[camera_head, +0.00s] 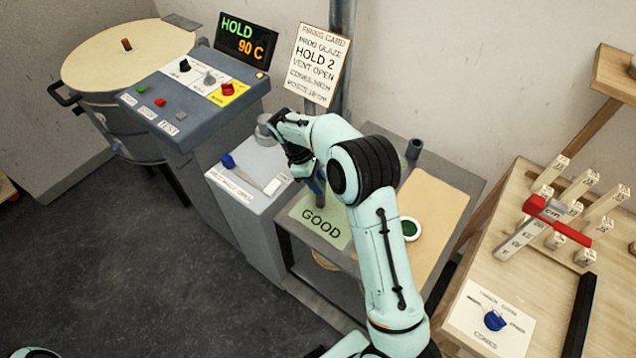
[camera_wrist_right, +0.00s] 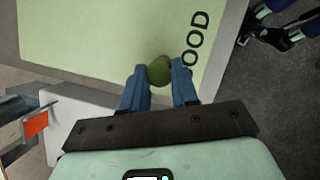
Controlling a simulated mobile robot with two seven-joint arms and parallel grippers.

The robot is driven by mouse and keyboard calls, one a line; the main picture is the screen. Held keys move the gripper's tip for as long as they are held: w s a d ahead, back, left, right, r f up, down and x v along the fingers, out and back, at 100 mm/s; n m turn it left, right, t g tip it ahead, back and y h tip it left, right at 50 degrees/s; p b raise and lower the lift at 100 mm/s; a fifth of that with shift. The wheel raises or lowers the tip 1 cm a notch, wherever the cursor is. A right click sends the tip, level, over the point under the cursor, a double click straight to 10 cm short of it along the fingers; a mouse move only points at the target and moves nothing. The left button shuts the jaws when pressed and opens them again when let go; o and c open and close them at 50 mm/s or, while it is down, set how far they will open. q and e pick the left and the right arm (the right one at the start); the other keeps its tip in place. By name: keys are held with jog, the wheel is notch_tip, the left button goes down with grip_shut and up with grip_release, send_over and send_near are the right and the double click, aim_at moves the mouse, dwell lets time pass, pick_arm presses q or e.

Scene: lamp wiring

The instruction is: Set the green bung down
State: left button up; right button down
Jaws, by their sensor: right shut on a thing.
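My right gripper (camera_head: 318,186) is over the green GOOD mat (camera_head: 332,231) on the grey bench. In the right wrist view its blue fingers (camera_wrist_right: 159,82) are shut on the green bung (camera_wrist_right: 159,70), which is small, round and dark green. The GOOD mat (camera_wrist_right: 95,35) lies beneath it in that view. I cannot tell whether the bung touches the mat. My left gripper is not clearly seen.
A white dish with green contents (camera_head: 409,230) stands right of the mat, by a tan board (camera_head: 438,205). A grey cup (camera_head: 414,149) is at the back. A control box (camera_head: 190,95) stands left.

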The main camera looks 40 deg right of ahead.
jog(key=shift+f, duration=0.45)
jog(key=c, duration=0.8)
grip_release()
jog(key=shift+c, duration=0.2)
pick_arm(q)
jog(key=w+r+p, duration=0.2)
jog(key=w, duration=0.1)
jog(key=shift+w+r, duration=0.1)
jog(key=shift+r, duration=0.3)
pick_arm(e)
jog(key=v, duration=1.2)
